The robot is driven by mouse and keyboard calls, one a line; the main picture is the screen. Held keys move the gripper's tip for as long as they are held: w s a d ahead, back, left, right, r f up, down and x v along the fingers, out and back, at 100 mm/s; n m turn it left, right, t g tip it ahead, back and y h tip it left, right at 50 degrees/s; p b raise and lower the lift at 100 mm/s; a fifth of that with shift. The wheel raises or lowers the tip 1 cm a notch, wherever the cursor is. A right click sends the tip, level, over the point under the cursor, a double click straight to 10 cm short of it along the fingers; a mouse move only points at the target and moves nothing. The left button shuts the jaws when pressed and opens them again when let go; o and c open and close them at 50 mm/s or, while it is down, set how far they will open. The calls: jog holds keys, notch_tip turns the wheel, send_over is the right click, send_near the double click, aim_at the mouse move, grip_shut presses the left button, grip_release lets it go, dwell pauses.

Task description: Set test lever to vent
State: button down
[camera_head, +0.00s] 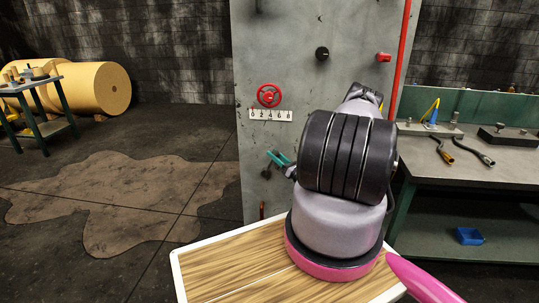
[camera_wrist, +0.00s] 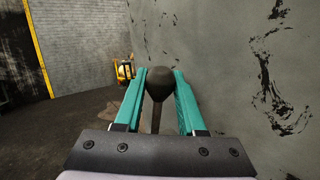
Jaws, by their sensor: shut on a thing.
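A lever with a dark rounded knob (camera_wrist: 160,82) and a thin dark shaft shows in the wrist view, beside the grey panel wall. My gripper (camera_wrist: 160,76) has its two teal fingers on either side of the knob and is shut on it. In the head view my gripper (camera_head: 274,158) is at the front of the grey panel (camera_head: 283,50), low and below the red handwheel. The lever is mostly hidden there by my gripper and arm. No vent marking can be read in either view.
The panel also carries a red handwheel (camera_head: 268,95) above a number scale (camera_head: 270,115), a black knob (camera_head: 322,53) and a red handle (camera_head: 383,57). A workbench (camera_head: 480,168) with tools stands at right. A green-legged table (camera_head: 35,92) and yellow rolls (camera_head: 104,88) stand far left.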

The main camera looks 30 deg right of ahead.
jog(key=shift+s+d+f+m+t+h, duration=0.2)
jog(key=shift+s+d+f+m+t, duration=0.2)
jog(key=shift+d+m+t, duration=0.2)
jog(key=shift+s+d+f+m+t+h, duration=0.2)
jog(key=shift+s+d+f+m+t, duration=0.25)
jog(key=shift+m+t, duration=0.25)
jog(key=shift+d, duration=0.1)
jog(key=c, duration=0.8)
grip_release()
jog(key=shift+o, duration=0.2)
jog(key=v, duration=1)
jog(key=shift+s+f, duration=0.2)
jog(key=shift+s, duration=0.1)
jog(key=shift+d, duration=0.2)
